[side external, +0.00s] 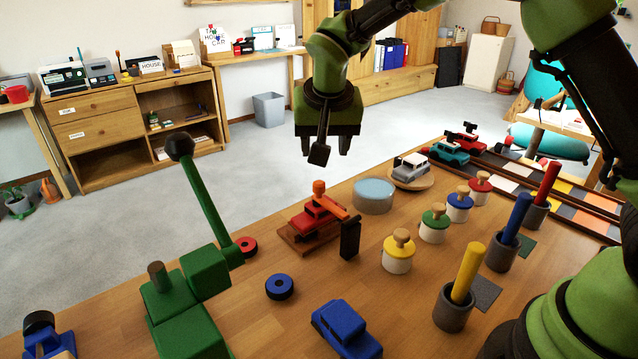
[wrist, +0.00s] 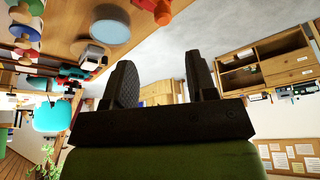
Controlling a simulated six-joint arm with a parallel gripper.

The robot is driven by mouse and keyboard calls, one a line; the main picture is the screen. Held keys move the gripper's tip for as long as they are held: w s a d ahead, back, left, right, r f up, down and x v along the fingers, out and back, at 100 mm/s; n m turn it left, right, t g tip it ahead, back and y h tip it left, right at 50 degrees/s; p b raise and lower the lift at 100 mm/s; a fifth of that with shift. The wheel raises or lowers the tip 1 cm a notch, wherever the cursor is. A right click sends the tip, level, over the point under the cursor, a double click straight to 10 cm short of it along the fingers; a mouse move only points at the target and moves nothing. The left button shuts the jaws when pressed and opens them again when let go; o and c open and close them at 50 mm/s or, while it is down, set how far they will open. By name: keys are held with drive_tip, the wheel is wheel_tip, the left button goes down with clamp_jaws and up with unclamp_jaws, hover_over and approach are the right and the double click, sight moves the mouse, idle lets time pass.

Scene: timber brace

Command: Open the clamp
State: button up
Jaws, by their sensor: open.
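The orange clamp (side external: 330,197) sits by a red toy car (side external: 312,217) on a small wooden board. Its orange arm reaches across the car, and a black block (side external: 350,238) hangs at its right end. An orange part of the clamp (wrist: 164,14) also shows at the top edge of the wrist view, cut off by the frame. My gripper (side external: 326,148) is above and behind the clamp, pointing down, apart from it. In the wrist view my gripper (wrist: 163,84) has its two dark fingers spread with nothing between them.
A green block assembly (side external: 190,300) with a long black-knobbed lever (side external: 205,195) rises at the left front. A pale blue round tin (side external: 373,196), knobbed pots (side external: 398,252) and cups with coloured rods (side external: 455,308) stand right of the clamp. A blue car (side external: 345,328) is in front.

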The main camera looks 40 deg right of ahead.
sight(319, 182)
drive_tip(key=x, duration=1.1)
drive_tip(key=shift+w+a+f, duration=0.1)
drive_tip(key=shift+w+f, duration=0.15)
drive_tip(key=shift+w, duration=0.05)
drive_tip(key=shift+c, duration=0.5)
clamp_jaws()
